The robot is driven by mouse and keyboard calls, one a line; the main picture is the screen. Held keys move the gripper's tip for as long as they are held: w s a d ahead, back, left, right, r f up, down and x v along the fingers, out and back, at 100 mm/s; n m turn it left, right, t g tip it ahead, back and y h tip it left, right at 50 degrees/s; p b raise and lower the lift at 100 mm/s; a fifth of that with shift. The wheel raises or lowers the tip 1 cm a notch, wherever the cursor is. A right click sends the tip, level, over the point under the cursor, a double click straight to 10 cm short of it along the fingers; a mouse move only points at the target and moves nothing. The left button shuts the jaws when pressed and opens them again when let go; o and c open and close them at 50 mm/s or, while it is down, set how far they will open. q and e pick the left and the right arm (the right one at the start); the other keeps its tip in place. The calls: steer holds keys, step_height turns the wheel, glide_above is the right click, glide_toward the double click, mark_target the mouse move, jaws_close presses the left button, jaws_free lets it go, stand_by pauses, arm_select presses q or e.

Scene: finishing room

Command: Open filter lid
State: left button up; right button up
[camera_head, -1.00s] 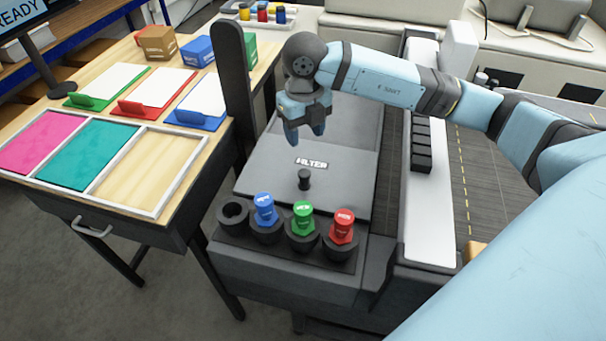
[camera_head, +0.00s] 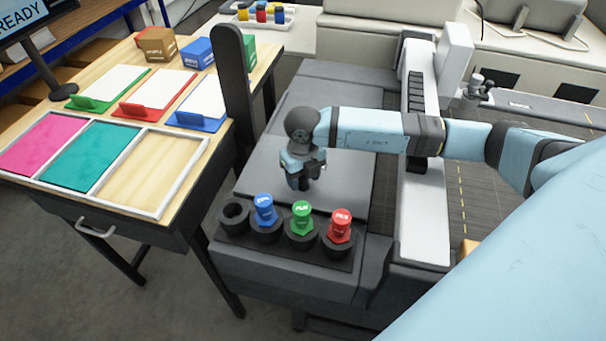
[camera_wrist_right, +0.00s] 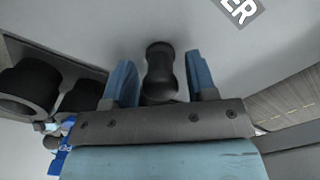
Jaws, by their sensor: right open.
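The filter lid (camera_head: 262,170) is a flat dark grey panel and lies closed on the machine. Its black knob (camera_wrist_right: 160,72) stands up between my right gripper's two blue fingers in the right wrist view. My right gripper (camera_head: 303,184) is open and low over the lid; it also shows in the right wrist view (camera_wrist_right: 160,88). In the head view the gripper hides the knob and the FILTER label. Part of the label (camera_wrist_right: 237,10) shows in the wrist view. My left gripper is not in view.
Blue (camera_head: 265,208), green (camera_head: 302,216) and red (camera_head: 340,225) capped bottles stand in holders in front of the lid, beside an empty holder (camera_head: 233,215). A dark upright post (camera_head: 232,90) stands left of the lid. A wooden table (camera_head: 150,170) with frames is farther left.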

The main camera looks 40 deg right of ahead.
jaws_close()
steer(key=w+d+b, duration=0.2)
steer(key=w+d, duration=0.1)
steer(key=w+d+b, duration=0.2)
steer(key=w+d, duration=0.1)
steer(key=d, duration=0.1)
steer(key=w+d+b, duration=0.2)
steer(key=w+d, duration=0.1)
steer(key=d, duration=0.1)
steer(key=shift+w+f, duration=0.2)
steer(key=shift+w, duration=0.05)
steer(key=w+d+b, duration=0.1)
steer(key=w+d, duration=0.1)
steer(key=d, duration=0.1)
steer(key=w+d+b, duration=0.1)
steer(key=w+d, duration=0.2)
steer(key=shift+r, duration=0.2)
jaws_free()
steer(key=shift+a, duration=0.1)
step_height(320, 180, up, 14)
steer(key=shift+b, duration=0.4)
steer(key=shift+f, duration=0.1)
